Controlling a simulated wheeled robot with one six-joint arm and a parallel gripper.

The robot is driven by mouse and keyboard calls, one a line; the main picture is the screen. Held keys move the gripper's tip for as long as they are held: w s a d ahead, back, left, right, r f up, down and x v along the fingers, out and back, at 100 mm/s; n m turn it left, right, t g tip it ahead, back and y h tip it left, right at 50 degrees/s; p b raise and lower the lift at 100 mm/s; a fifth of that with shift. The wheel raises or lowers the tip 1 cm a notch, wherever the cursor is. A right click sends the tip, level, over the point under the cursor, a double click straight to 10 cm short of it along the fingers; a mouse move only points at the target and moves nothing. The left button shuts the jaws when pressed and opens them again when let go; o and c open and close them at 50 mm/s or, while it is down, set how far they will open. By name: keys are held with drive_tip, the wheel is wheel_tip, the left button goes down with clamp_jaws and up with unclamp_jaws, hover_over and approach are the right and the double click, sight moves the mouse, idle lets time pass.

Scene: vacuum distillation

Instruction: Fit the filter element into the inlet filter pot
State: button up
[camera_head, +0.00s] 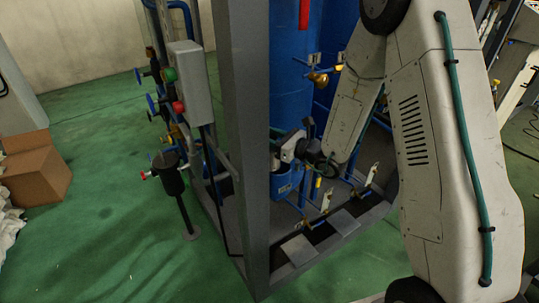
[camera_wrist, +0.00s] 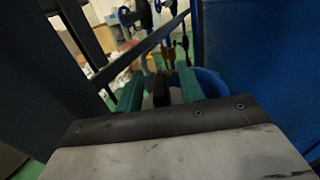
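A dark cylindrical pot (camera_head: 172,175), which looks like the inlet filter pot, stands on a thin post at the left in the head view. It has a small red-ended fitting on its left side. My gripper (camera_wrist: 162,76) shows two teal fingers in the wrist view, spaced apart with a dark block between their bases. I see nothing clearly held between them. In the head view my arm reaches down from the upper right, and its end is inside the frame, well right of the pot. I cannot make out the filter element in either view.
A grey frame post (camera_head: 243,130) stands between my arm's end and the pot. Blue tanks (camera_head: 292,70) stand behind my wrist. A control box (camera_head: 190,85) with green and red buttons and several valves are near the pot.

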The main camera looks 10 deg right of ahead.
clamp_jaws()
drive_tip(key=shift+r, duration=0.1)
